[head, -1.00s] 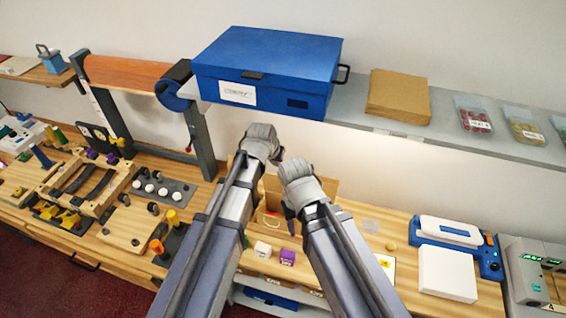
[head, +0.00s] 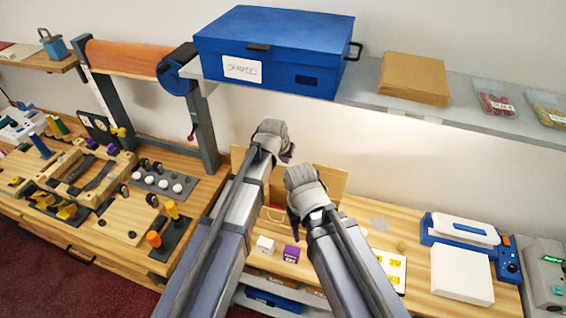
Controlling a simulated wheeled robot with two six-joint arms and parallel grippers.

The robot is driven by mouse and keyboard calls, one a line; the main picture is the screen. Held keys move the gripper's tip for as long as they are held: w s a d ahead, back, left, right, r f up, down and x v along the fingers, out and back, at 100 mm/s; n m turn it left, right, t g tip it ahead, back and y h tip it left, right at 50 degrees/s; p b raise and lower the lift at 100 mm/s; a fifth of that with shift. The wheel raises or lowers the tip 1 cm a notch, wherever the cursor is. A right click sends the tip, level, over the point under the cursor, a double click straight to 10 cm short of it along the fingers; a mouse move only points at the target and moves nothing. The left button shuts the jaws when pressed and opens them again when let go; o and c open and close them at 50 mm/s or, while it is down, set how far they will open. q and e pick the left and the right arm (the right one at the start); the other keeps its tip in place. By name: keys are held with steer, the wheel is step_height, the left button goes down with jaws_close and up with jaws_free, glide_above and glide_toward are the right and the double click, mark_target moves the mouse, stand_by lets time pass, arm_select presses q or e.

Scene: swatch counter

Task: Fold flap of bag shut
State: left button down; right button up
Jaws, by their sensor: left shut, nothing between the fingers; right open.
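A brown upright panel (head: 329,180) stands at the back of the counter behind my grippers. It looks like the bag or its flap, but my arms hide much of it. A red cord-like loop (head: 276,210) shows low between my arms, in front of the brown surface. My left gripper (head: 287,156) is shut and empty, in front of the panel's upper left part. My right gripper (head: 292,218) is open, lower and to the right, in front of the panel's middle. I cannot tell whether either touches the panel.
A blue-and-white device (head: 462,232) stands right. A shelf (head: 372,97) with a blue case (head: 275,55) overhangs the back. Wooden fixtures (head: 95,175) fill the left.

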arm_select(q)
steer(key=shift+w+d+f+b, duration=0.1)
steer(key=shift+w+f+b, duration=0.2)
steer(key=shift+f, duration=0.35)
steer(key=shift+s, duration=0.15)
